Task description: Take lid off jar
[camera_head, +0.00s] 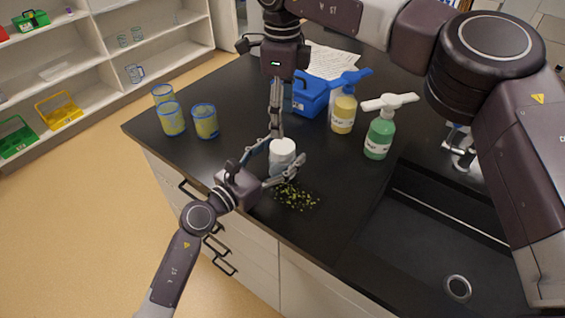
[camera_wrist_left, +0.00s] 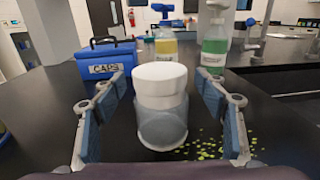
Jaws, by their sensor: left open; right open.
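The jar (camera_head: 279,166) stands upright on the black counter with a white lid (camera_head: 283,146) on top. In the left wrist view the jar (camera_wrist_left: 162,126) is greyish and see-through, and its white lid (camera_wrist_left: 160,78) sits on it. My left gripper (camera_head: 270,165) is open, with one finger on each side of the jar; in the left wrist view a gap shows between the jar and each finger. My right gripper (camera_head: 276,112) points down from above, just over the lid. Its fingers look close together from this side, and I cannot tell whether they touch the lid.
Green bits (camera_head: 296,196) lie scattered beside the jar. A blue case (camera_head: 311,97), a yellow bottle (camera_head: 343,112) and a green bottle (camera_head: 380,134) stand behind it. Several yellowish cups (camera_head: 205,121) stand at the left counter edge. A dark sink (camera_head: 445,235) lies to the right.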

